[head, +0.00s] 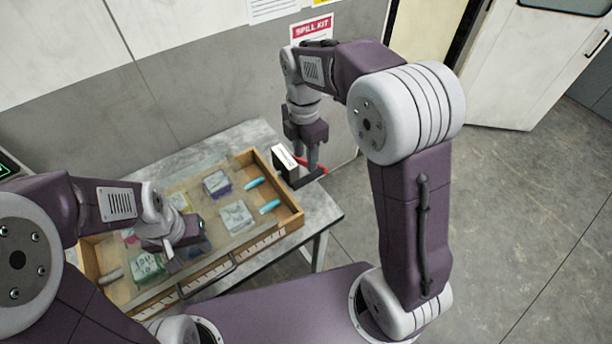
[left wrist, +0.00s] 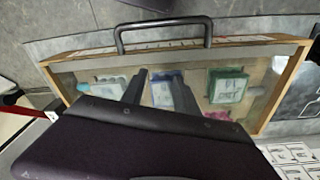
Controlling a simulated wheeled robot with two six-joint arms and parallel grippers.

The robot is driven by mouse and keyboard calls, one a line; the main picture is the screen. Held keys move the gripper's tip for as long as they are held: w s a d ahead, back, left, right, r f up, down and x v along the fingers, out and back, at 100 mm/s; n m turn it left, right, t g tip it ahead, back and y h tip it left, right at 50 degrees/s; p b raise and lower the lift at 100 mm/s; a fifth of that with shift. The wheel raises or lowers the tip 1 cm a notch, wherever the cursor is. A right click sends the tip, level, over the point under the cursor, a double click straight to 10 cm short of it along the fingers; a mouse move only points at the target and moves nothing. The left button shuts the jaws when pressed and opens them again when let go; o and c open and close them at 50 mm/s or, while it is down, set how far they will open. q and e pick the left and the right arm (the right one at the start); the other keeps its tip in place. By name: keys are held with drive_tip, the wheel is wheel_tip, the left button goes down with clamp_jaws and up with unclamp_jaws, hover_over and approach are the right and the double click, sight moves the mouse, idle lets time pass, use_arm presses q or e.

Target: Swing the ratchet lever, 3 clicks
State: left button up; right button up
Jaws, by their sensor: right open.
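A small dark device with a white face (head: 285,157) stands at the right end of a shallow wooden case. A red bar (head: 316,162) and a dark bar (head: 309,180) stick out from it to the right; I cannot tell which is the ratchet lever. My right gripper (head: 312,164) points down at the device, open, its fingers beside the red bar. I cannot tell whether they touch it. My left gripper (head: 188,248) is over the case. In the left wrist view its two fingers (left wrist: 162,88) are apart with nothing between them.
The wooden case (head: 292,222) has a clear top, a dark handle (head: 208,280) along its front, and several packets and blue items inside. It lies on a grey metal table (head: 325,212). A wall with a spill kit sign (head: 312,29) stands behind; open floor lies right.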

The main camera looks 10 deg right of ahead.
sight(306, 177)
drive_tip(key=f, duration=0.1)
drive_tip(key=s+f, duration=0.1)
drive_tip(key=f, duration=0.1)
drive_tip(key=shift+s+f, duration=0.15)
drive_tip(key=shift+s, duration=0.2)
drive_tip(key=f, duration=0.2)
drive_tip(key=w+f, duration=0.1)
drive_tip(key=f, duration=0.1)
drive_tip(key=shift+w, duration=0.1)
drive_tip(key=shift+s+r, duration=0.15)
drive_tip(key=shift+s, duration=0.15)
drive_tip(key=c, duration=0.4)
clamp_jaws()
drive_tip(key=shift+w, duration=0.1)
